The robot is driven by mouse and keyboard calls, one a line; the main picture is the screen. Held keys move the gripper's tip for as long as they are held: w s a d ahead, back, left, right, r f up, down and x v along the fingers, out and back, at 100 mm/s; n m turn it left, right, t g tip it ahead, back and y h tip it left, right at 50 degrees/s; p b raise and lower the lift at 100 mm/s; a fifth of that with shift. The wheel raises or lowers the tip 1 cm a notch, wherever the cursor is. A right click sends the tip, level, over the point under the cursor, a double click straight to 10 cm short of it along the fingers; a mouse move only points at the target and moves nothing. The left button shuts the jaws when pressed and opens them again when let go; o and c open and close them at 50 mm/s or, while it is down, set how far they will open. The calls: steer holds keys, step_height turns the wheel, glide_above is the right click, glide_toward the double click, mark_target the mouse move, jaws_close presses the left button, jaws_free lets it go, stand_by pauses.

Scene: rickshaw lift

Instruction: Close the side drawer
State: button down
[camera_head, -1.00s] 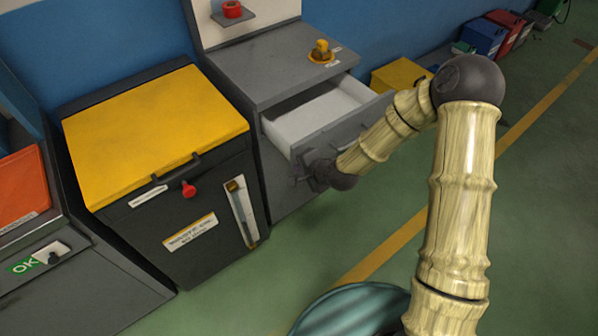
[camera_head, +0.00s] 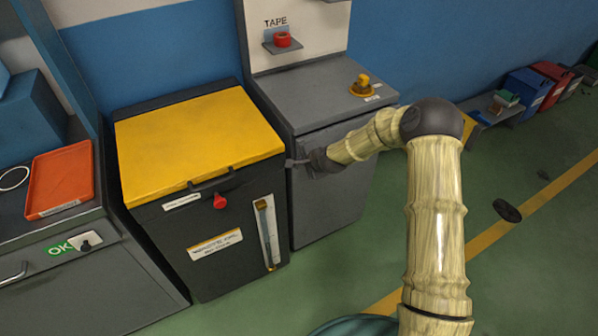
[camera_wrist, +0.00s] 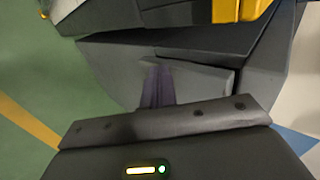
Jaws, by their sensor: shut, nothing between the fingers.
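The side drawer belongs to the grey cabinet (camera_head: 330,205) right of the yellow-topped unit. Its grey front (camera_head: 318,141) now sits under the cabinet top in the head view, and no white interior shows. My arm covers part of the front, so I cannot tell whether it is fully flush. My gripper (camera_head: 297,162) is shut and empty, close to the left side of the drawer front. In the wrist view my blurred dark fingers (camera_wrist: 157,84) reach toward a grey cabinet surface (camera_wrist: 195,48). I cannot tell whether they touch it.
The yellow-topped dark unit (camera_head: 190,145) stands directly left of the cabinet. A yellow-brown knob (camera_head: 361,85) sits on the cabinet top and a red tape roll (camera_head: 282,40) on a shelf above.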

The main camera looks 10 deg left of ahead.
steer(key=shift+w+a, duration=0.75)
steer(key=shift+w, duration=0.35)
steer(key=shift+w+a+r, duration=0.1)
steer(key=shift+w+r, duration=0.1)
steer(key=shift+r, duration=0.1)
steer(key=b, duration=0.1)
glide_toward(299, 154)
steer(key=s+d, duration=0.1)
steer(key=s, duration=0.1)
steer(key=s+d, duration=0.1)
steer(key=shift+s+d+f, duration=0.2)
steer(key=shift+d+f, duration=0.1)
